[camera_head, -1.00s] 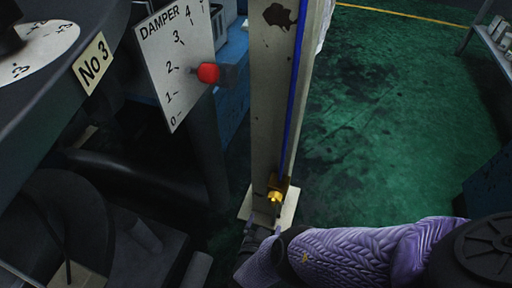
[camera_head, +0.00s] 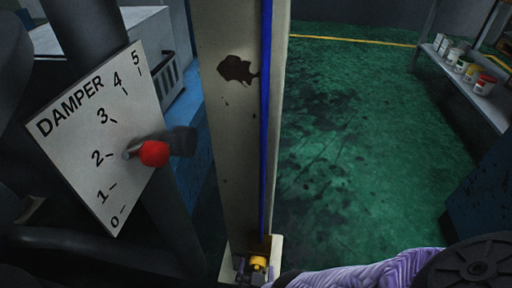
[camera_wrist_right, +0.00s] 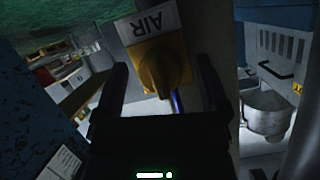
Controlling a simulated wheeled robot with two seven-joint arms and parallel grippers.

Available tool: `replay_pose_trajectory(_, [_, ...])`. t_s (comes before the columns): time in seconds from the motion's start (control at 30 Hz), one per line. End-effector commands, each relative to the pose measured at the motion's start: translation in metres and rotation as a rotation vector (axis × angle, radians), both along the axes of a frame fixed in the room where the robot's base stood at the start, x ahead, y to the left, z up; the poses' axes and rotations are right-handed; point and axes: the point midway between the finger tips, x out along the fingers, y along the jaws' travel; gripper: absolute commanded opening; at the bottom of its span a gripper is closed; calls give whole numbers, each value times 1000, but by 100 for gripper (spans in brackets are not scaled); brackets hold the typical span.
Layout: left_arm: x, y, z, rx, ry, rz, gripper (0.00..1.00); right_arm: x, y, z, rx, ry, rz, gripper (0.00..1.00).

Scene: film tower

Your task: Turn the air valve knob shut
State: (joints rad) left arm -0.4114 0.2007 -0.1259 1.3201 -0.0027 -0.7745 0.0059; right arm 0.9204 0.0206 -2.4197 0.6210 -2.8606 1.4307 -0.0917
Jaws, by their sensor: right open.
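The air valve knob (camera_wrist_right: 163,72) is yellow-orange and sits on a yellow plate under a white "AIR" label (camera_wrist_right: 153,22), which appears upside down. In the head view the knob (camera_head: 259,262) shows small at the foot of the pale post. My right gripper (camera_wrist_right: 161,64) is open, with one dark finger on each side of the knob. Gaps show between the fingers and the knob, and I cannot tell whether either touches it. In the head view my right gripper (camera_head: 254,273) is low at the bottom edge and partly cut off. My left gripper is out of view.
The pale post (camera_head: 232,130) carries a blue pipe (camera_head: 267,120) down to the valve. A damper plate (camera_head: 100,140) with a red-knobbed lever (camera_head: 154,153) stands to its left. A shelf with cans (camera_head: 465,70) is at the right. Green floor (camera_head: 350,150) is open between.

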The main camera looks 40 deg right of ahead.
Motion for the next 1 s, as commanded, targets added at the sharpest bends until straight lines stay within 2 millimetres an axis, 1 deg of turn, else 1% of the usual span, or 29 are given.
replay_pose_trajectory(0.1, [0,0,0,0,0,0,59,0,0,0,0,0,0,93])
replay_pose_trajectory(0.13, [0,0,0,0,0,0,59,0,0,0,0,0,0,91])
replay_pose_trajectory(0.17, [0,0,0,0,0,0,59,0,0,0,0,0,0,85])
replay_pose_trajectory(0.2, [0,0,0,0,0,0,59,0,0,0,0,0,0,76])
replay_pose_trajectory(0.27, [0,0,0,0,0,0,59,0,0,0,0,0,0,64])
replay_pose_trajectory(0.3, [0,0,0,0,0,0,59,0,0,0,0,0,0,55])
replay_pose_trajectory(0.37, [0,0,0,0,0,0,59,0,0,0,0,0,0,42])
replay_pose_trajectory(0.4, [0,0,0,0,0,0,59,0,0,0,0,0,0,34])
replay_pose_trajectory(0.47, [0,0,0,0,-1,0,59,0,0,0,0,0,0,21])
replay_pose_trajectory(0.5, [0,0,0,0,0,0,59,0,0,0,0,0,0,13])
replay_pose_trajectory(0.57, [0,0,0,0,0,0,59,0,0,0,0,0,0,0])
replay_pose_trajectory(0.77, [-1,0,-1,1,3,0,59,0,0,0,-11,14,0,0])
replay_pose_trajectory(0.9, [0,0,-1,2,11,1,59,0,0,-1,-44,54,-1,0])
replay_pose_trajectory(0.93, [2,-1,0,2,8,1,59,0,0,-1,-55,66,-2,0])
replay_pose_trajectory(1.0, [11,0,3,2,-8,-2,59,0,0,-1,-84,100,-1,0])
